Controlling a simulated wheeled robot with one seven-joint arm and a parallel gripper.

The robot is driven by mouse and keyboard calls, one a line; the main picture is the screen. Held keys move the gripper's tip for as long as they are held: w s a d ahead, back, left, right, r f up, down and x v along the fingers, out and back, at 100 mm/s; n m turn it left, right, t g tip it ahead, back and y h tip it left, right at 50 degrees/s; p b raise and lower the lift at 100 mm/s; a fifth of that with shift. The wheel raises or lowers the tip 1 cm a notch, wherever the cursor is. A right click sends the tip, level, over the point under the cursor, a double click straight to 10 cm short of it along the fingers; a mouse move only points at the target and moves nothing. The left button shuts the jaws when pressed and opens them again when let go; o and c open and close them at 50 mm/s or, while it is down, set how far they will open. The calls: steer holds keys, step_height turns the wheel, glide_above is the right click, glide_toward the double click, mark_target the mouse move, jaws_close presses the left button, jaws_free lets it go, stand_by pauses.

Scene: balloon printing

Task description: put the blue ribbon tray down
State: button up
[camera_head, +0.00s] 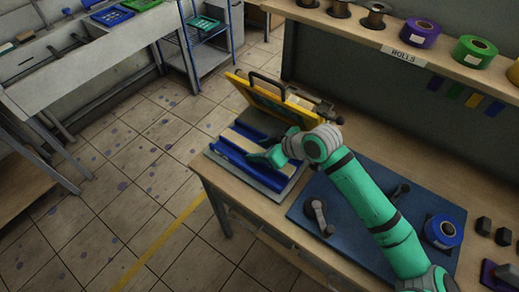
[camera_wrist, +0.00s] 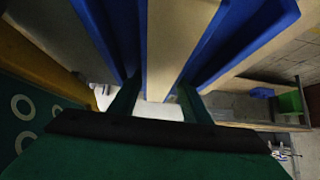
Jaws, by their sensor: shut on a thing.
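The blue ribbon tray (camera_head: 229,153), with a tan strip along its middle, is over the grey base of the open press at the table's left end. My gripper (camera_head: 262,157) is at the tray's right side and shut on it. In the wrist view the blue tray (camera_wrist: 250,38) and its tan strip (camera_wrist: 172,45) fill the upper middle, close to my fingers (camera_wrist: 160,100). The fingers partly hide where they grip. I cannot tell whether the tray's underside touches the base.
The yellow press lid (camera_head: 252,97) with a black handle stands raised behind the tray. A blue mat (camera_head: 345,205) holds a crank-like tool (camera_head: 318,215) and a blue ribbon roll (camera_head: 443,231). A shelf of rolls (camera_head: 450,65) runs along the back. Open floor lies left.

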mark_target(289, 170)
steer(key=shift+f, duration=0.1)
steer(key=o, duration=1.4)
steer(key=shift+w, duration=0.15)
steer(key=shift+d, duration=0.2)
steer(key=shift+a+r, duration=0.15)
steer(key=shift+r, duration=0.05)
steer(key=shift+s+d+r, duration=1)
steer(key=shift+s+d, duration=0.15)
steer(key=shift+d, duration=0.1)
steer(key=s+d, duration=0.2)
steer(key=d, duration=0.1)
steer(key=s+d, duration=0.2)
steer(key=d, duration=0.1)
steer(key=s+d, duration=0.2)
steer(key=shift+s+d, duration=0.2)
steer(key=shift+d, duration=0.2)
